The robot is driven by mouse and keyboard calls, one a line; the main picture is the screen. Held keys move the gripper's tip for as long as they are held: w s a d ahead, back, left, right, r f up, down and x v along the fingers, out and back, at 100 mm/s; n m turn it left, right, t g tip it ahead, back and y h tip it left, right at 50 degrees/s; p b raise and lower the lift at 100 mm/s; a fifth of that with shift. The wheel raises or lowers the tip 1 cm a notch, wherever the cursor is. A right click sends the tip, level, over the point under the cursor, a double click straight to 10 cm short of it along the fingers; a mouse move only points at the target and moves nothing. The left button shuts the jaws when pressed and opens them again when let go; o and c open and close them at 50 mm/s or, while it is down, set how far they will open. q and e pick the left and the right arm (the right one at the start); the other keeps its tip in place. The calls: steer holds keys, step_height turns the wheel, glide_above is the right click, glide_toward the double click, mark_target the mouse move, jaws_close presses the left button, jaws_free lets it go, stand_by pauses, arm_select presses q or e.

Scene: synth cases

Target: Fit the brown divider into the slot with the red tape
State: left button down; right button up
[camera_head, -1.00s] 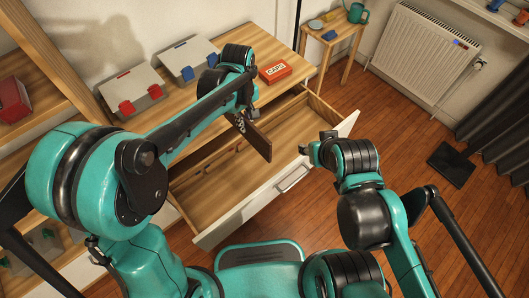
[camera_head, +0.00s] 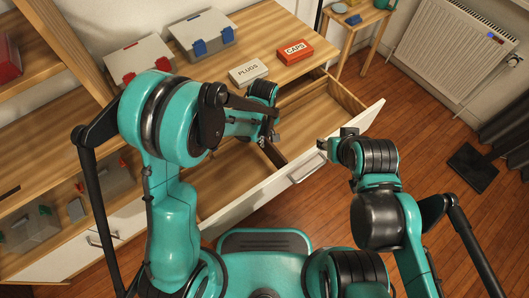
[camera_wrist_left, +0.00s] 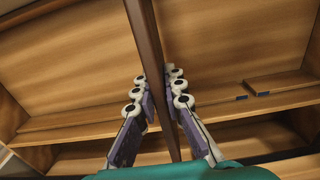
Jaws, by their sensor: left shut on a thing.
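My left gripper (camera_head: 268,139) is shut on the brown divider (camera_head: 273,153) over the open drawer (camera_head: 340,116). In the left wrist view the divider (camera_wrist_left: 150,45) stands on edge between the two finger pads and runs away from me. Beyond it are the drawer's wooden floor and low slotted rails (camera_wrist_left: 220,110). Two small blue tape marks (camera_wrist_left: 241,98) show on the right. No red tape can be made out now; my left arm covers part of the drawer. My right gripper (camera_head: 325,146) is by the drawer's front edge, its fingers too small to read.
On the cabinet top stand a red CAPS box (camera_head: 295,52), a white PLUGS box (camera_head: 249,72), a case with blue latches (camera_head: 202,35) and one with red latches (camera_head: 138,60). The white drawer front (camera_head: 260,196) borders the near side. A radiator (camera_head: 445,50) stands at right.

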mark_target(264, 149)
arm_select(q)
step_height(264, 149, down, 7)
steer(key=b, duration=0.2)
steer(key=shift+f+b, duration=0.1)
steer(key=shift+b, duration=0.2)
steer(key=c, duration=1.6)
jaws_free()
